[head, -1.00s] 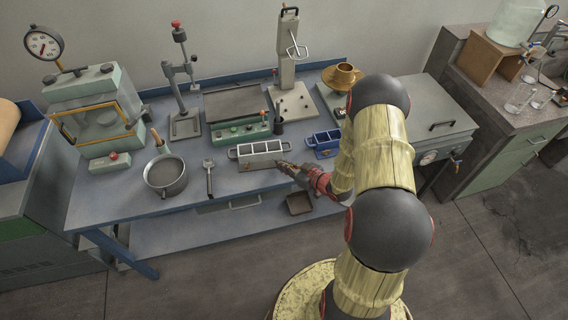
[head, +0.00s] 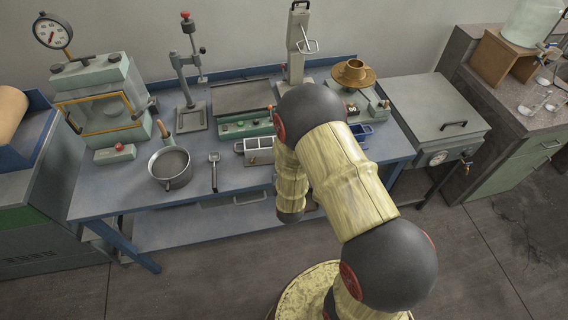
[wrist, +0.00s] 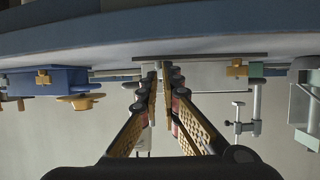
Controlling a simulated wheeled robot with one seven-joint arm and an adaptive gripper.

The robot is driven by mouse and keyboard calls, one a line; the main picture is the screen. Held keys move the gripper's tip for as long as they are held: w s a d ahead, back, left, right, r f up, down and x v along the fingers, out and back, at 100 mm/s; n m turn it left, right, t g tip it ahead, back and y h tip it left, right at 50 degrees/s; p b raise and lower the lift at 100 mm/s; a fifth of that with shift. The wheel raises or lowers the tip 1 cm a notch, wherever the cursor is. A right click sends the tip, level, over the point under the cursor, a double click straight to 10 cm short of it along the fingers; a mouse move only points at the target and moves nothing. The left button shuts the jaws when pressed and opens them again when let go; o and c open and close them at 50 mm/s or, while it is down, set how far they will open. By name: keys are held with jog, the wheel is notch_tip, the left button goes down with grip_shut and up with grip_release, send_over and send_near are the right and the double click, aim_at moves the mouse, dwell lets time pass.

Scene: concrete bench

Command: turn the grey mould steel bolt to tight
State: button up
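The grey mould (head: 240,147) is a row of open compartments near the front of the blue bench, partly hidden by my arm in the head view. My gripper is hidden behind my arm there. In the wrist view, which is upside down, my gripper (wrist: 159,76) points level across the bench top. Its two fingers lean together and leave only a narrow gap at the tips, with something pale grey at the tips. The grey mould's bolt cannot be made out, so I cannot tell if the fingers hold it.
The blue mould (head: 363,131) stands to the right, partly hidden by my arm; it also shows in the wrist view (wrist: 60,82). A spanner-like tool (head: 214,172) and a pot (head: 170,167) lie to the left. A green control box (head: 245,128) stands behind the grey mould.

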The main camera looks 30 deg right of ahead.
jog(key=o, duration=0.3)
jog(key=shift+o, duration=0.2)
jog(key=v, duration=1.2)
jog(key=shift+f, duration=0.2)
